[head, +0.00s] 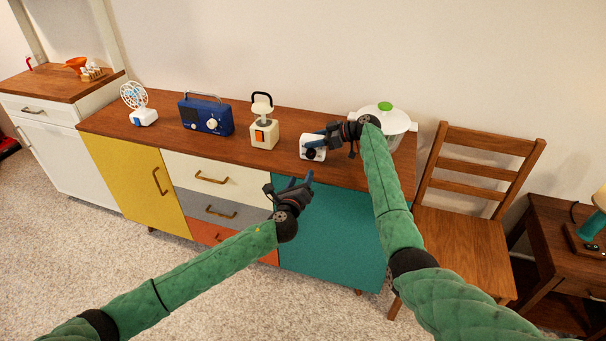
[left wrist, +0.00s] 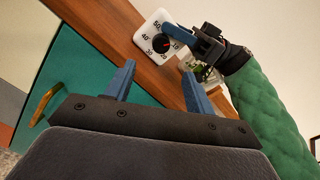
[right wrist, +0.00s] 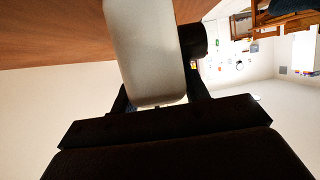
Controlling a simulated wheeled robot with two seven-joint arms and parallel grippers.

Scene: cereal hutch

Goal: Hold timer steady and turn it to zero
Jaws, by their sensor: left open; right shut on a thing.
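The timer (head: 312,153) is a white block with a black dial, standing near the front edge of the sideboard top. In the left wrist view the timer (left wrist: 147,38) shows its numbered face and a dark dial with a red mark. My right gripper (head: 325,140) is shut on the timer from the right; in the right wrist view the timer body (right wrist: 146,45) sits between its fingers. My left gripper (head: 292,183) is open and empty, in front of the sideboard, below and left of the timer. It also shows in the left wrist view (left wrist: 155,85), its fingers apart, away from the dial.
On the wooden sideboard top (head: 180,142) stand a fan (head: 138,104), a blue radio (head: 206,114), a cream appliance (head: 264,132) left of the timer, and a white pot (head: 392,122) with a green knob behind my right arm. A wooden chair (head: 465,235) stands at the right.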

